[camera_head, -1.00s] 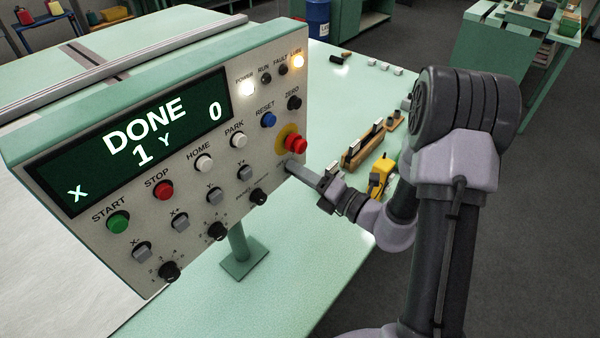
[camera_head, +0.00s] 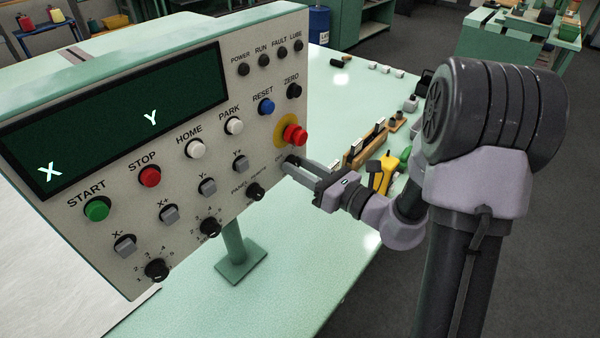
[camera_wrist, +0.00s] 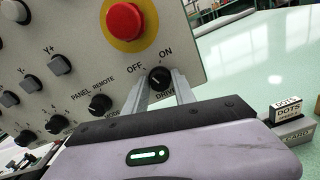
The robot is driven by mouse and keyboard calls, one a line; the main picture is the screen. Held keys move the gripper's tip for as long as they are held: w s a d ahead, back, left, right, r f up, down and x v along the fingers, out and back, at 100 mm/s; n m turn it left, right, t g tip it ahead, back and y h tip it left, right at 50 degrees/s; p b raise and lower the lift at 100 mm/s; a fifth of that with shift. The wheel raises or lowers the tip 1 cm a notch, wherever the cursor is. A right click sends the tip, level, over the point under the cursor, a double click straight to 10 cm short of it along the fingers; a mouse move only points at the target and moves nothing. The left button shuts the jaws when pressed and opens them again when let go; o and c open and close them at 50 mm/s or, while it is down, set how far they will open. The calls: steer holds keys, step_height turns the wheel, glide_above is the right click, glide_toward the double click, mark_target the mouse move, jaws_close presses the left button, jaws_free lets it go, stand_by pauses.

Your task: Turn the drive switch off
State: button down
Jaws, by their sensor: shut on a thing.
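The drive switch (camera_wrist: 159,77) is a black knob under the OFF and ON labels in the wrist view. My gripper (camera_wrist: 160,88) has one finger on each side of the knob and is shut on it. In the head view my gripper (camera_head: 289,168) reaches the lower right corner of the control panel (camera_head: 190,190), and the knob is mostly hidden by the fingers. The knob's pointer is too small to read surely. The display (camera_head: 110,115) shows only X and Y, without numbers. The POWER, RUN, FAULT and LUBE lamps (camera_head: 264,60) are dark.
The red emergency stop button (camera_head: 295,134) on its yellow disc sits just above the drive switch. The PANEL/REMOTE knob (camera_head: 255,191) is to its left. A yellow tool (camera_head: 385,173) and wooden holders lie on the green table (camera_head: 300,270) behind my gripper.

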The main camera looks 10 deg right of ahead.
steer(key=shift+f+n+b, duration=0.1)
steer(key=shift+n+b, duration=0.65)
steer(key=shift+n, duration=0.35)
steer(key=c, duration=1)
jaws_free()
steer(key=shift+c, duration=0.2)
steer(key=p+v, duration=0.2)
steer(key=v, duration=1.5)
steer(key=shift+s, duration=0.2)
steer(key=shift+d, duration=0.1)
